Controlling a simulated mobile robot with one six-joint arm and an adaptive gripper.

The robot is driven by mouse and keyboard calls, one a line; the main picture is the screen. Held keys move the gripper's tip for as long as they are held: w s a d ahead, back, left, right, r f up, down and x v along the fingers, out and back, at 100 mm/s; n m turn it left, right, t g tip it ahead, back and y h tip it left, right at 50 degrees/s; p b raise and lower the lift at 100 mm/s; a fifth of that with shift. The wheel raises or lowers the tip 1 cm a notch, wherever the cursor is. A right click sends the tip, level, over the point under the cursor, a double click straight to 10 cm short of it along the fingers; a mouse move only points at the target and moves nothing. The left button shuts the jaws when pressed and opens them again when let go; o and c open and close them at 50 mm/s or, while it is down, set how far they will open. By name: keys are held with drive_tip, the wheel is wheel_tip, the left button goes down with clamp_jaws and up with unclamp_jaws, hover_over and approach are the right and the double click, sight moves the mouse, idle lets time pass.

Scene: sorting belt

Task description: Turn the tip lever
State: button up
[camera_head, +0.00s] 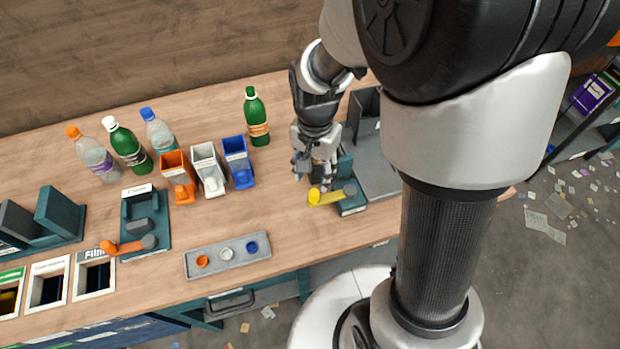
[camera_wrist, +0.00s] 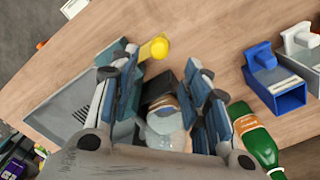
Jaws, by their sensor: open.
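A lever with a yellow arm (camera_head: 325,197) and a grey pivot sits on a teal base (camera_head: 352,206) at the right part of the table. Its yellow end (camera_wrist: 154,48) also shows in the wrist view, just beyond the fingertips. My gripper (camera_head: 312,172) is low over the table, just behind the yellow lever, with its fingers spread. In the wrist view my gripper (camera_wrist: 160,80) is open, and a clear, rounded thing (camera_wrist: 166,122) shows between the fingers; I cannot tell whether they touch it. My arm and the fingers hide part of the lever's base.
A grey tray (camera_head: 372,168) adjoins the lever's base. A second lever, orange (camera_head: 122,247), is on a teal unit at left. Orange (camera_head: 179,176), white (camera_head: 208,169) and blue (camera_head: 238,162) bins stand left of my gripper. A green bottle (camera_head: 256,117) stands behind them.

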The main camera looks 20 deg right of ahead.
sight(314, 192)
wheel_tip(314, 192, down, 10)
drive_tip(key=b, duration=0.3)
drive_tip(key=shift+f, duration=0.15)
clamp_jaws()
idle(0.4)
